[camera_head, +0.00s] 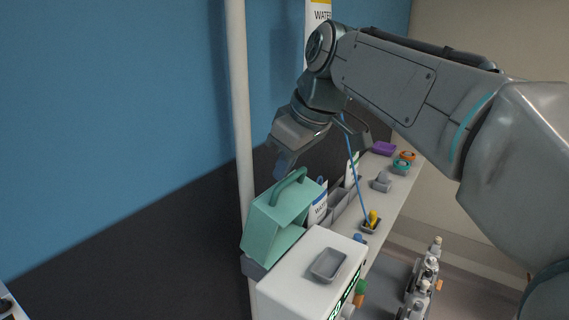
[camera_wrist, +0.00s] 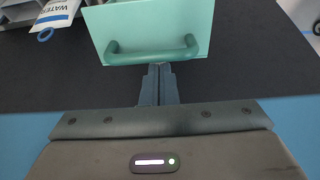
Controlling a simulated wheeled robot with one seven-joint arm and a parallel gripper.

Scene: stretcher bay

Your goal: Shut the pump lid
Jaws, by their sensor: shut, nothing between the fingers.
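The teal pump lid (camera_head: 258,228) stands raised at the far left end of the white pump body (camera_head: 285,277). Its bar handle (camera_head: 288,187) faces my gripper. In the wrist view the lid panel (camera_wrist: 155,25) fills the top middle, with the handle (camera_wrist: 150,54) along its lower edge. My gripper (camera_head: 280,172) is above and behind the lid, on the handle side. Its fingers are shut and empty. In the wrist view the fingertips (camera_wrist: 159,68) point at the middle of the handle, close to it; I cannot tell whether they touch. The handle is not between the fingers.
A pale pole (camera_head: 241,110) rises left of the lid. A WATER pouch (camera_head: 318,203) is beside the lid. A grey tray (camera_head: 328,264) sits on the pump top. A shelf with grey bins (camera_head: 340,205) and a yellow item (camera_head: 373,217) runs right. A blue cord (camera_head: 352,165) hangs there.

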